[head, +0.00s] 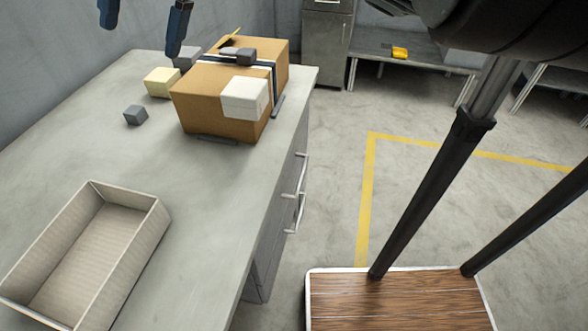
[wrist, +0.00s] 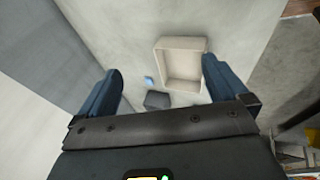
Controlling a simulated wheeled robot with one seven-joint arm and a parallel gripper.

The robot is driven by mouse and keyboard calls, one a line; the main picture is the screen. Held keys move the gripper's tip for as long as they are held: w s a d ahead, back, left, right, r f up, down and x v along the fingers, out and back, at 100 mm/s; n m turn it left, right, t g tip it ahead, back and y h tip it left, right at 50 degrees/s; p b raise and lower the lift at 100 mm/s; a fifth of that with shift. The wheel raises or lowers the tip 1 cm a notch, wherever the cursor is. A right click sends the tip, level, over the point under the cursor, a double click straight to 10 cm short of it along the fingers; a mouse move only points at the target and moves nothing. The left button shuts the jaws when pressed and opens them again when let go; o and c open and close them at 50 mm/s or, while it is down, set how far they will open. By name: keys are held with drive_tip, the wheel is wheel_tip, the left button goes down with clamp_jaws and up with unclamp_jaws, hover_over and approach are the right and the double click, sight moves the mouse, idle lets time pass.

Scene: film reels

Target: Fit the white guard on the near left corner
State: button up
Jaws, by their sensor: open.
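The brown cardboard box (head: 215,98) stands on the grey counter. A white guard (head: 245,98) sits at its near right corner in the head view, over part of the top and side. A pale cream block (head: 162,82) lies on the counter beside the box's left side. The box's near left corner shows no guard. My gripper (head: 140,40) is open above the counter, left of and behind the box, with only its fingers in the head view. In the wrist view my gripper (wrist: 162,64) has nothing between its fingers.
A dark strap (head: 272,78) and a dark block (head: 240,56) are on the box. A small grey cube (head: 136,115) lies left of it, and a grey block (head: 186,57) behind. An open tray (head: 150,228) stands at the near left.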

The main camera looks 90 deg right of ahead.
drive_tip(key=w+a+r+m+t+y, duration=0.35)
drive_tip(key=w+a+t, duration=0.25)
drive_tip(key=w+a, duration=0.25)
drive_tip(key=w+a+r+m+t+y, duration=0.35)
drive_tip(key=w+a+t, duration=0.3)
drive_tip(key=a, duration=0.35)
drive_tip(key=s+a+f+m+t+h, duration=0.1)
drive_tip(key=s+a+f+m+h, duration=0.25)
drive_tip(key=f+m, duration=0.3)
drive_tip(key=s+a+f+m+t+h, duration=0.1)
drive_tip(key=s+a+f+m+h, duration=0.1)
drive_tip(key=f+m+h, duration=0.5)
drive_tip(key=s+a+f+g, duration=0.1)
drive_tip(key=s+f, duration=0.3)
drive_tip(key=s, duration=0.3)
drive_tip(key=s+a+f+g, duration=0.1)
drive_tip(key=s+f, duration=0.4)
drive_tip(key=s, duration=0.2)
drive_tip(key=s+a+f+n+g, duration=0.1)
drive_tip(key=s+f, duration=0.4)
drive_tip(key=s, duration=0.1)
drive_tip(key=shift+s+f+g, duration=0.15)
drive_tip(key=shift+s+g, duration=0.1)
drive_tip(key=shift+s, duration=0.15)
drive_tip(key=s+d+n+g+y, duration=0.1)
drive_tip(key=s+n, duration=0.2)
drive_tip(key=s, duration=0.7)
drive_tip(key=shift+s+d+n, duration=0.35)
